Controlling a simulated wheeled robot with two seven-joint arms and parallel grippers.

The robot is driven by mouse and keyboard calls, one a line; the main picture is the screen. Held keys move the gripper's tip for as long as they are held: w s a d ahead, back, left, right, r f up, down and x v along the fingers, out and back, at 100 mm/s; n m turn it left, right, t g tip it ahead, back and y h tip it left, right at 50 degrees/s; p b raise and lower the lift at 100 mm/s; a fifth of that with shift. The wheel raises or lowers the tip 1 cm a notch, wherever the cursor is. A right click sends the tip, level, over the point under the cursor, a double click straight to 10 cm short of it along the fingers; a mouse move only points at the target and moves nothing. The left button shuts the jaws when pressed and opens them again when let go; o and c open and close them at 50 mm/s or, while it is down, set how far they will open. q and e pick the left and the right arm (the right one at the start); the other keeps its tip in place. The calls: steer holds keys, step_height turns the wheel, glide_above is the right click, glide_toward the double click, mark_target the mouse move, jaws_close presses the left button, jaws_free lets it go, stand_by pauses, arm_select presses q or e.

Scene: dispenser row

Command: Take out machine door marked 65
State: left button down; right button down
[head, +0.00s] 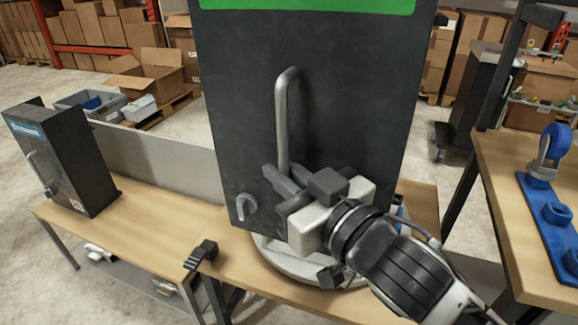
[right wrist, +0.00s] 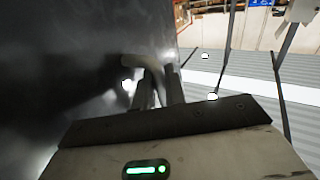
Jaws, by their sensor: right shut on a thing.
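A large dark machine door or front panel (head: 240,110) with a green strip at its top fills the middle of the head view. No number 65 can be read on it. A long upright metal bar handle (head: 283,105) is fixed to it, and a small curved lever (head: 242,207) sits at its lower left. My right gripper (head: 277,180) is shut on the lower part of the bar handle. In the right wrist view its two fingers (right wrist: 160,88) close near the pale bent end of the handle (right wrist: 135,62). My left gripper is not in view.
A smaller dark machine (head: 70,155) with a blue label stands on the wooden bench (head: 150,215) at left. A black clamp-like piece (head: 202,254) is at the bench's front edge. Another table (head: 520,220) with a blue rack (head: 548,215) stands at right. Boxes are behind.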

steer(key=shift+s+a+r, duration=0.15)
steer(key=shift+s+a, duration=0.05)
steer(key=shift+s, duration=0.4)
steer(key=shift+s+a+r, duration=0.1)
steer(key=shift+s+a, duration=0.1)
steer(key=shift+s, duration=0.4)
